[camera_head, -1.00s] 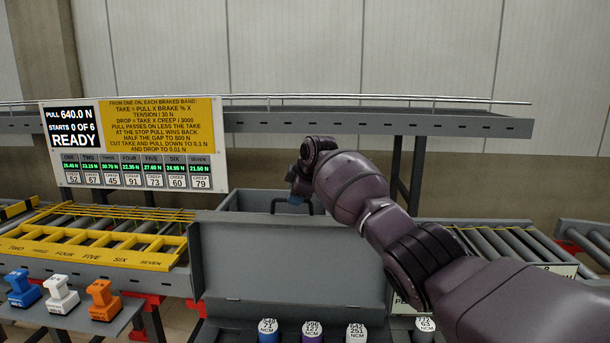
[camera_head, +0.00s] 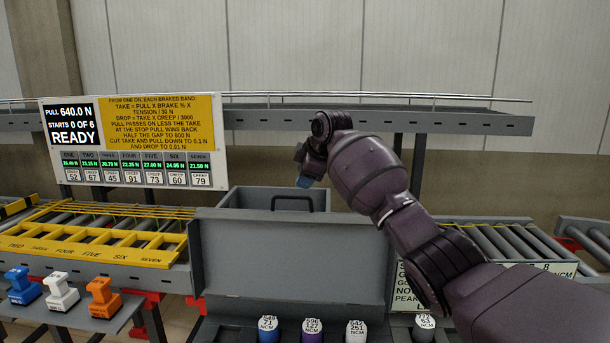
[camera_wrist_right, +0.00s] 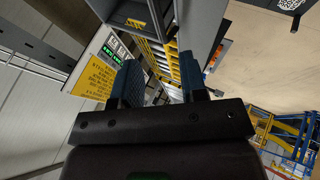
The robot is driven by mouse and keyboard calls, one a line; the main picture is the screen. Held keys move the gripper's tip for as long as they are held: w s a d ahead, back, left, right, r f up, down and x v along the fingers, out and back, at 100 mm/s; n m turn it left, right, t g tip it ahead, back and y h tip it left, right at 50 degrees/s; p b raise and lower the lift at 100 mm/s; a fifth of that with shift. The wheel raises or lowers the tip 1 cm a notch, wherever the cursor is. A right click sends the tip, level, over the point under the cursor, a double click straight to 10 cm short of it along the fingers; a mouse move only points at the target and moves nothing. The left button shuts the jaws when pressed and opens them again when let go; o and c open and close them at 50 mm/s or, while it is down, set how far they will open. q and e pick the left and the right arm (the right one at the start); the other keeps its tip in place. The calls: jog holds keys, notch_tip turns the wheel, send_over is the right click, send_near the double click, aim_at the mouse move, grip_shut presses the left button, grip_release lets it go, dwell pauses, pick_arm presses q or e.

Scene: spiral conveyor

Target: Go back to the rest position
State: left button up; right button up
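My right arm comes in from the right in the head view. Its gripper (camera_head: 303,181) hangs above the grey box with a dark handle (camera_head: 240,200), apart from it. In the right wrist view, the two blue-padded fingers of the right gripper (camera_wrist_right: 160,80) stand apart with nothing between them, so it is open and empty. My left gripper is in neither view.
A raised grey lid (camera_head: 290,262) stands before the box. Several labelled canisters (camera_head: 312,333) sit in front. Blue, white and orange tools (camera_head: 103,298) stand on a shelf at left. Behind are a readout board (camera_head: 130,145) and a railed conveyor (camera_head: 450,122).

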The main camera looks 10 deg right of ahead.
notch_tip(320, 180, up, 9)
jog(key=w+a+m+t+y, duration=0.1)
jog(key=a+m+t, duration=0.2)
jog(key=m+t, duration=0.3)
jog(key=s+d+f+m+t, duration=0.2)
jog(key=s+d+f+m, duration=0.15)
jog(key=s+f, duration=0.8)
jog(key=s+d+f+m+t, duration=0.2)
jog(key=s+d+f+t, duration=0.3)
jog(key=f, duration=1.1)
jog(key=s+d+f+m+g+h, duration=0.1)
jog(key=s+d+f+g, duration=0.1)
jog(key=s+f, duration=0.7)
jog(key=s+d+f+m+g+h, duration=0.1)
jog(key=s+d+f+g, duration=0.1)
jog(key=s+f, duration=0.6)
jog(key=s+d+f+m+g+h, duration=0.1)
jog(key=s+f+g, duration=0.3)
jog(key=s+f, duration=0.5)
jog(key=s+d+h, duration=0.1)
jog(key=s, duration=0.6)
jog(key=shift+s+d+f, duration=0.3)
jog(key=shift+s+d, duration=0.05)
